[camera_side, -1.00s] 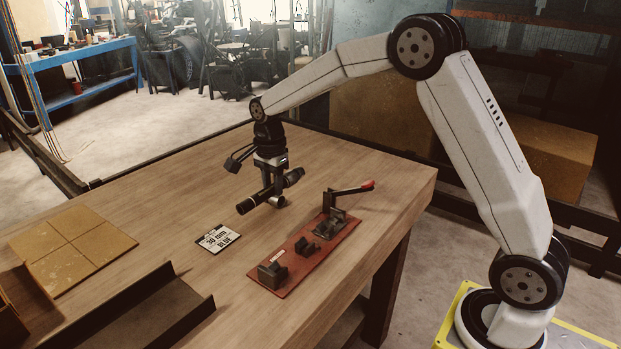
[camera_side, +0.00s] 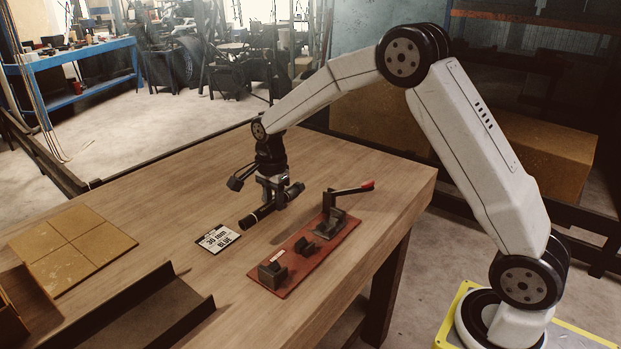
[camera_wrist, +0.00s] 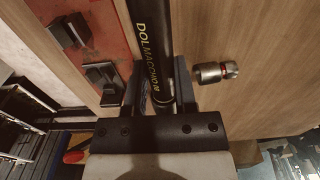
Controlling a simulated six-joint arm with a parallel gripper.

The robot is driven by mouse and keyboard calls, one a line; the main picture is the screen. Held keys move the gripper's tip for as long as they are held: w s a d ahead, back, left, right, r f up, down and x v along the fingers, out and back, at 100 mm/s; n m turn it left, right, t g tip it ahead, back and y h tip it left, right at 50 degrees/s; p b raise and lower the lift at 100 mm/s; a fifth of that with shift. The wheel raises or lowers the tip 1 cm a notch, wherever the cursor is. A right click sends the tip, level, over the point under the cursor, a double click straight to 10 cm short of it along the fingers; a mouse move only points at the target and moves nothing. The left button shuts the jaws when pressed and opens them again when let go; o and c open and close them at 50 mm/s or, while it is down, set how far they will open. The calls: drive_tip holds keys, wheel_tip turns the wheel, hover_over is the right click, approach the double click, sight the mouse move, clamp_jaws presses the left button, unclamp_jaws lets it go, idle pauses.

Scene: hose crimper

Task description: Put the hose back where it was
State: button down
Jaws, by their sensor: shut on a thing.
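The black hose (camera_side: 256,216) is held level in my gripper (camera_side: 274,200), low over the table between the card and the red plate. In the wrist view, the hose (camera_wrist: 151,35) shows yellow lettering and runs between the two fingers of my gripper (camera_wrist: 160,88), which are shut on it. I cannot tell whether the hose touches the table. In the side view my gripper seems to hide the fitting.
A red plate (camera_side: 292,273) carries dark blocks and a red-tipped lever (camera_side: 349,190) close to the hose's right. A card reading "30 mm BLUE" (camera_side: 217,238) lies to its left. A dark channel-shaped tray (camera_side: 140,318) and a tan square board (camera_side: 70,248) lie at front left.

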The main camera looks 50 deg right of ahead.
sight(276, 232)
drive_tip(key=shift+f, duration=2.8)
drive_tip(key=shift+f, duration=0.4)
unclamp_jaws()
drive_tip(key=shift+r, duration=0.25)
idle(0.3)
drive_tip(key=shift+r, duration=0.4)
drive_tip(key=shift+r, duration=0.3)
drive_tip(key=shift+r, duration=0.75)
drive_tip(key=shift+r, duration=0.35)
